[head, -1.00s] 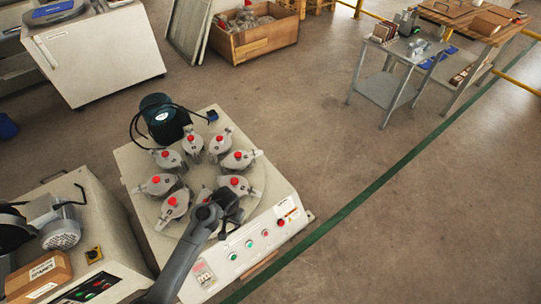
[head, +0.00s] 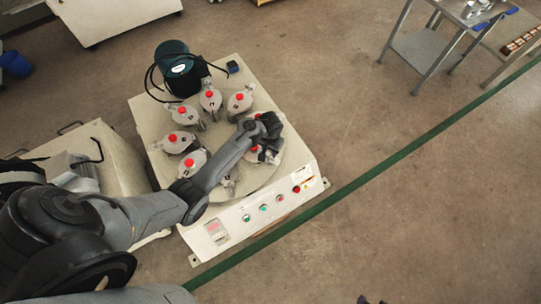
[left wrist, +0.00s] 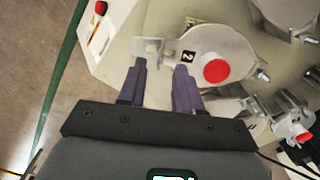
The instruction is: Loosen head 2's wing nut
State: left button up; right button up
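Head 2 (left wrist: 222,52) is a grey metal clamp with a red knob and a black "2" label, on the round turntable. In the head view head 2 (head: 268,155) is partly covered by my left gripper (head: 264,128). In the left wrist view my left gripper (left wrist: 158,80) is open, its two purple-grey fingers apart. The fingertips are just below a flat metal tab (left wrist: 148,47) at head 2's left side, which looks like its wing nut. Nothing shows held between the fingers; I cannot tell whether they touch it. My right gripper is not in view.
Several similar red-knobbed heads ring the turntable; one neighbour (left wrist: 294,130) is right of the fingers. A dark green motor (head: 174,62) with a cable stands behind. The front panel has buttons, including a red one (head: 296,189). Open floor lies right of the green line (head: 350,186).

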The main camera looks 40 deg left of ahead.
aim_at(270, 156)
pick_arm(q)
jog(key=f+b, duration=0.1)
jog(key=f, duration=0.3)
jog(key=shift+w+a+b, duration=0.1)
jog(key=shift+a+b, duration=0.1)
jog(key=shift+b, duration=0.2)
jog(key=shift+d+f, duration=0.1)
jog(key=shift+f, duration=0.35)
grip_shut()
